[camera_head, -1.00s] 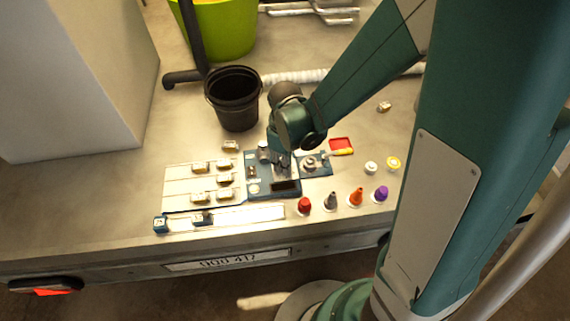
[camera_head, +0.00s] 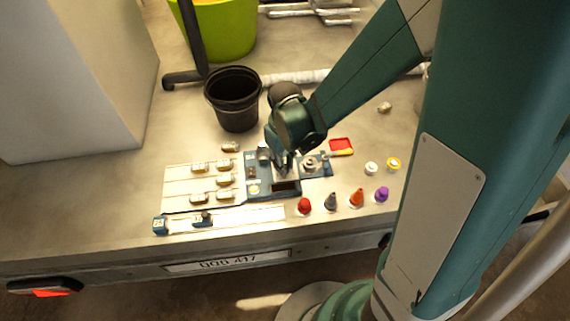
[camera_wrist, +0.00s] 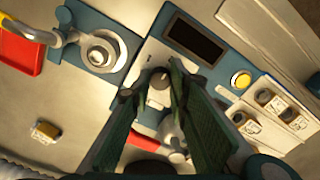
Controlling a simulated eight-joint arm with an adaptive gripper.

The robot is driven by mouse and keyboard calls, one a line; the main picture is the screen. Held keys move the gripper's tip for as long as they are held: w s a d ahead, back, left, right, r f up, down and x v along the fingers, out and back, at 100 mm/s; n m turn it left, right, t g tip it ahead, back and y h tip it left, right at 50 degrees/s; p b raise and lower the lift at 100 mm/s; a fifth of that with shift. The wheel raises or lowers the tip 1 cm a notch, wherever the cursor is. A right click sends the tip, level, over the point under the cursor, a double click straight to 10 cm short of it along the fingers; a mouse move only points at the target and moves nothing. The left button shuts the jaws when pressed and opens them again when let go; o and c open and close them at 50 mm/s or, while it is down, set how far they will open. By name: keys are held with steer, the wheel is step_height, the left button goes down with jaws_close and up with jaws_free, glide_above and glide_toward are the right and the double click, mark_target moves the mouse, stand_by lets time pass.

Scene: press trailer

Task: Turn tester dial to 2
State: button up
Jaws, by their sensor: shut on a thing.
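The tester is a blue-edged box with a pale face (camera_wrist: 212,74) and a dark display (camera_wrist: 194,38). In the head view its display (camera_head: 286,187) faces up on the bench, below my gripper. The dial (camera_wrist: 158,83) is a small round knob on the tester face, seen between my fingertips in the wrist view. My gripper (camera_wrist: 155,92) points down and is shut on the dial. In the head view my gripper (camera_head: 283,170) covers the dial. I cannot read the dial's setting or any number.
A yellow button (camera_wrist: 241,80) sits on the tester near the display. A blue base with a round metal part (camera_wrist: 101,50) and a red tray (camera_wrist: 20,48) are beside it. A black bucket (camera_head: 234,98) stands behind.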

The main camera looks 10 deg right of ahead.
steer(key=o, duration=0.9)
steer(key=shift+r, duration=0.15)
steer(key=shift+r, duration=5.85)
steer(key=shift+d+r, duration=0.1)
steer(key=shift+r, duration=0.05)
